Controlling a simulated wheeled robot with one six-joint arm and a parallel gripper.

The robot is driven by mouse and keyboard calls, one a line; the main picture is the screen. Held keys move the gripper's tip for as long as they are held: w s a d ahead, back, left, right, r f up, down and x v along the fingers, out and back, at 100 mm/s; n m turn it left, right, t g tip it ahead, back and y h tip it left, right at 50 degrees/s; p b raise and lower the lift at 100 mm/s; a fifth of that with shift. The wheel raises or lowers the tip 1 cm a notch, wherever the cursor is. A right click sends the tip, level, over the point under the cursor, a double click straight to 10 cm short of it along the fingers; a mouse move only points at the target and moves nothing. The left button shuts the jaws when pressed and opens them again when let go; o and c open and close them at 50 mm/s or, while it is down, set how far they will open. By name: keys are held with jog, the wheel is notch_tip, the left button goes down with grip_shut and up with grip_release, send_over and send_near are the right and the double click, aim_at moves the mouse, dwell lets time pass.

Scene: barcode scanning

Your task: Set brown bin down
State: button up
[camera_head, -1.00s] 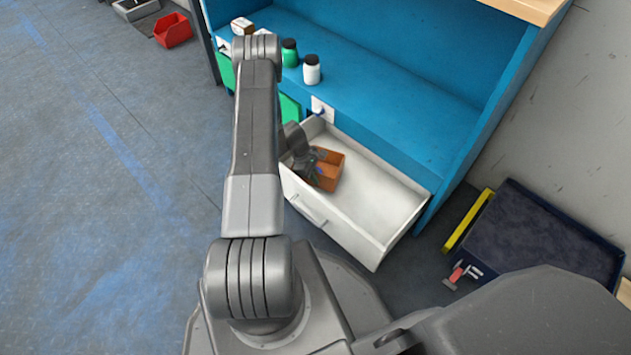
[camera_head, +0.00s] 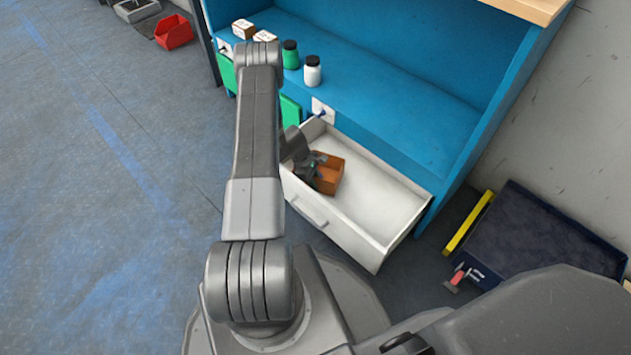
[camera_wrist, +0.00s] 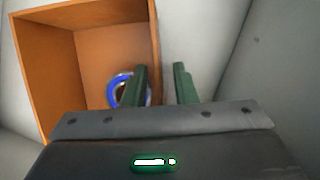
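The brown bin (camera_head: 331,174) is in the back left part of the open white drawer (camera_head: 380,205), low at its floor. It also shows in the wrist view (camera_wrist: 90,50), with a blue ring-shaped thing (camera_wrist: 117,92) inside, partly hidden by a finger. My gripper (camera_wrist: 163,80) is at the bin's right wall in the wrist view, one green finger inside the bin and one outside. The fingers are apart, with a gap visible beside the thin wall, so the gripper looks open. In the head view my gripper (camera_head: 315,172) is at the bin's left side.
The right part of the drawer is empty. The blue shelf (camera_head: 400,115) above holds a green bottle (camera_head: 290,55), a white bottle (camera_head: 312,71) and small boxes (camera_head: 243,28). A dark blue platform (camera_head: 540,235) lies at right. A red bin (camera_head: 174,31) is far left.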

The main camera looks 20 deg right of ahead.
jog(key=p+v, duration=0.3)
jog(key=v, duration=0.9)
jog(key=shift+p, duration=0.35)
